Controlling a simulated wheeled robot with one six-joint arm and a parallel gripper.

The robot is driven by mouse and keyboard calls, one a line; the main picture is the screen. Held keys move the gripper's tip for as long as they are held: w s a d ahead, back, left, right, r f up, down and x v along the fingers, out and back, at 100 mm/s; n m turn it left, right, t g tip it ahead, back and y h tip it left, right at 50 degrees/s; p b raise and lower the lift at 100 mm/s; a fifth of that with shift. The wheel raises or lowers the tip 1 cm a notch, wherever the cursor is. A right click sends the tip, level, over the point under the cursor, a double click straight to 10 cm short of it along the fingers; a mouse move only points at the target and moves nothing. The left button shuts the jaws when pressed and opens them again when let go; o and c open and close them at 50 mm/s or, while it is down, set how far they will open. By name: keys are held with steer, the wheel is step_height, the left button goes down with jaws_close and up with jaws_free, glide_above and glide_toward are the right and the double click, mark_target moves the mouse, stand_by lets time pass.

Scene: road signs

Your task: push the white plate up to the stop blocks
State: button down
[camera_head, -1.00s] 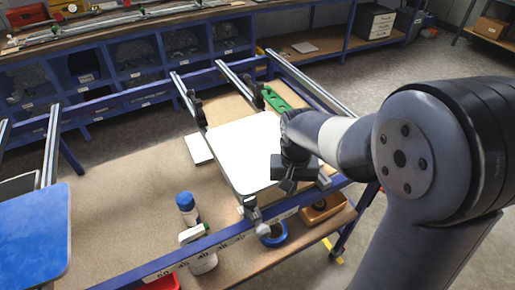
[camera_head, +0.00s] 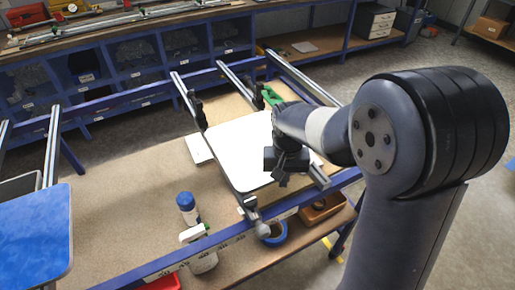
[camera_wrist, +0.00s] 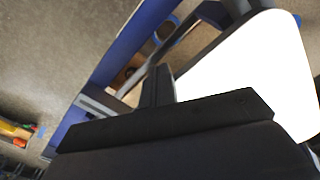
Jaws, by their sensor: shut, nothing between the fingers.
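The white plate (camera_head: 235,148) lies flat across the metal rails of the blue frame. In the wrist view the plate (camera_wrist: 250,65) fills the upper right. My gripper (camera_head: 281,182) is shut and empty, low at the plate's near right part; I cannot tell whether it touches the plate. In the wrist view my shut fingers (camera_wrist: 158,85) show beside the plate's edge. Dark blocks on the rails, one at the plate's far left corner (camera_head: 198,110) and one beyond its far edge (camera_head: 258,98), look like the stop blocks. My arm hides the plate's right side.
A near clamp (camera_head: 251,208) sits at the plate's front corner. A blue panel (camera_head: 32,238) lies at the left. A blue-capped bottle (camera_head: 187,205), a white bottle (camera_head: 200,255) and a blue tape roll (camera_head: 273,232) stand on the lower shelf.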

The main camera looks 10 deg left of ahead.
steer(key=shift+w+a+p, duration=0.3)
steer(key=shift+w+a, duration=0.45)
steer(key=shift+w, duration=0.35)
steer(key=shift+s+d, duration=0.1)
step_height(320, 180, up, 8)
steer(key=s+d+p, duration=0.1)
steer(key=s+p, duration=0.1)
steer(key=p, duration=0.4)
steer(key=shift+s+d, duration=0.2)
steer(key=shift+d, duration=0.05)
stand_by(0.3)
